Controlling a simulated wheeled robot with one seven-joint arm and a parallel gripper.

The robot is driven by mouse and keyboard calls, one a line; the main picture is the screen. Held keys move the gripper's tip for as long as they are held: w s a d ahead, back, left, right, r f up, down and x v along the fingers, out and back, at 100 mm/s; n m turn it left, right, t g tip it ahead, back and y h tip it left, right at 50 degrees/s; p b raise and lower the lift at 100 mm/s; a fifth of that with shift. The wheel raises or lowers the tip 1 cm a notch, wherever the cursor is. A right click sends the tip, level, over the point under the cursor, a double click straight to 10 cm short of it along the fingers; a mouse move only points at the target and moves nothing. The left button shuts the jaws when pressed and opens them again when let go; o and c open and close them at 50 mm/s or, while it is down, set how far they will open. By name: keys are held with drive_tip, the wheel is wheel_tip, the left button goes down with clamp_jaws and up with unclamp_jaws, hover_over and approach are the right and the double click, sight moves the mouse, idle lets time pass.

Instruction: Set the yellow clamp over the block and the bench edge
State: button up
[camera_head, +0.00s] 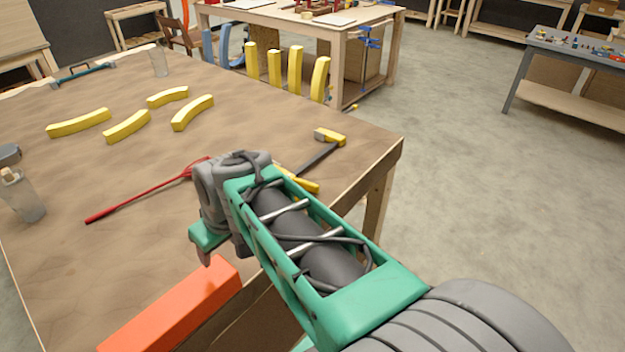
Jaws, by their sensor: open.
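The yellow clamp lies on the bench near its right edge. Its yellow head (330,137) and dark bar (316,158) show, and a yellow part (303,181) at the near end is partly hidden behind my arm. An orange block (175,308) lies at the bench's near edge, partly cut off by the picture's bottom. My gripper (207,250) is open, above the bench (60,250), left of the clamp and just beyond the block. Only part of its fingers shows, and I see nothing between them.
A red clamp (145,196) lies left of my gripper. Several yellow curved pieces (127,127) lie farther back. Clear bottles (22,197) stand at the left and far edges, with a teal clamp (85,73) at the back. The floor (455,180) right of the bench is open.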

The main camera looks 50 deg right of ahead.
drive_tip(key=shift+o, duration=1.4)
drive_tip(key=w+d+t+p, duration=0.1)
drive_tip(key=w+d, duration=0.4)
drive_tip(key=d, duration=0.7)
drive_tip(key=shift+d+f+y, duration=0.3)
drive_tip(key=shift+d+f, duration=0.05)
drive_tip(key=shift+o, duration=0.6)
drive_tip(key=d+t, duration=0.1)
drive_tip(key=d, duration=0.6)
drive_tip(key=shift+d+f+p, duration=0.2)
drive_tip(key=shift+f+p, duration=0.1)
drive_tip(key=shift+f, duration=0.15)
drive_tip(key=t, duration=0.3)
approach(306, 188)
drive_tip(key=b+x, duration=0.2)
drive_tip(key=a+b+x, duration=0.1)
drive_tip(key=x, duration=0.2)
drive_tip(key=b+x, duration=0.2)
drive_tip(key=shift+a+f+b, duration=0.1)
drive_tip(key=shift+a+b, duration=0.2)
drive_tip(key=shift+a, duration=0.1)
drive_tip(key=shift+w, duration=0.15)
drive_tip(key=shift+c, duration=0.4)
clamp_jaws()
drive_tip(key=shift+r+p, duration=1.3)
drive_tip(key=shift+r, duration=1.35)
